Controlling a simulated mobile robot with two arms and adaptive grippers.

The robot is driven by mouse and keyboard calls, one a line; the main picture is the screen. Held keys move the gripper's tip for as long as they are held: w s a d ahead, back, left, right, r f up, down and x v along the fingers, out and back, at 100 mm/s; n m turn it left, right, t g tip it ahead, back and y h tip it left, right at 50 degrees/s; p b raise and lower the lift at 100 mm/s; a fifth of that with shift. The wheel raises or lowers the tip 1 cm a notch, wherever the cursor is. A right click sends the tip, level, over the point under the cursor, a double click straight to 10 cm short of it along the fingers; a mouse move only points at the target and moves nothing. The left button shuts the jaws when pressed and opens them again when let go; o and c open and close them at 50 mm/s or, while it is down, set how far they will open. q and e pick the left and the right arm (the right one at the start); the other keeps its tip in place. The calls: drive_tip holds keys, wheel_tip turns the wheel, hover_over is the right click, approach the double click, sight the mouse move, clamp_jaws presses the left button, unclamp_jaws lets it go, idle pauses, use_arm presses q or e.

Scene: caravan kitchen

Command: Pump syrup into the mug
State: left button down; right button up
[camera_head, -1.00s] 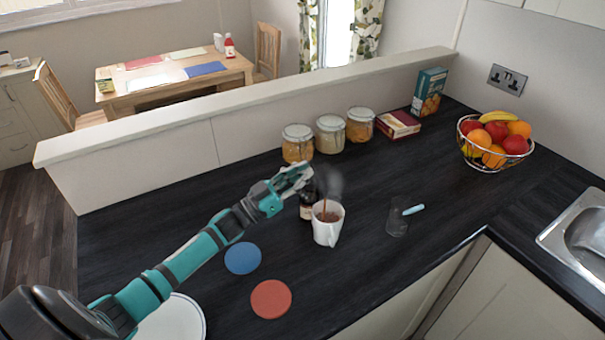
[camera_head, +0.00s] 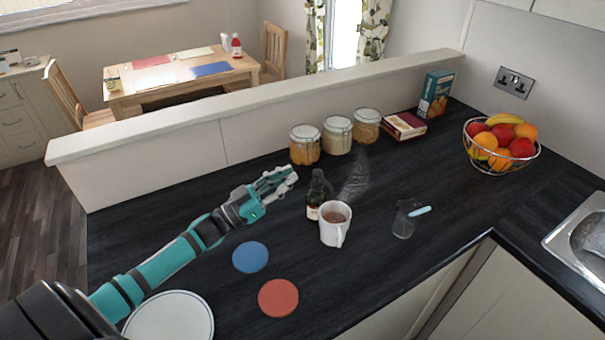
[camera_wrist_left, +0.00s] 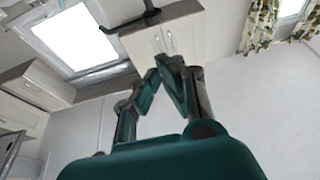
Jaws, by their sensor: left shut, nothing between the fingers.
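The white mug (camera_head: 335,229) stands upright on the dark counter with brown liquid inside and faint steam above it. The dark syrup bottle (camera_head: 314,197) with a pale label stands just behind and left of the mug, close to it. My left gripper (camera_head: 288,174) is shut and empty, in the air to the left of the bottle's top and apart from it. In the left wrist view its fingers (camera_wrist_left: 165,72) come together against the wall and cupboards; neither mug nor bottle shows there. My right gripper is not in view.
A clear glass (camera_head: 404,226) with a light blue stick stands right of the mug. Blue (camera_head: 250,257) and red (camera_head: 278,298) coasters and a white plate (camera_head: 170,320) lie in front. Jars (camera_head: 337,136) line the low wall behind. A fruit basket (camera_head: 500,160) stands right.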

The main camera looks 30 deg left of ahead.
use_arm(q)
drive_tip(key=v, duration=0.3)
drive_tip(key=shift+s+r+b, duration=0.1)
drive_tip(key=shift+b, duration=0.2)
idle(0.9)
drive_tip(key=r+b, duration=0.1)
drive_tip(key=b, duration=0.6)
drive_tip(key=shift+a+r, duration=0.1)
drive_tip(key=shift+r, duration=0.2)
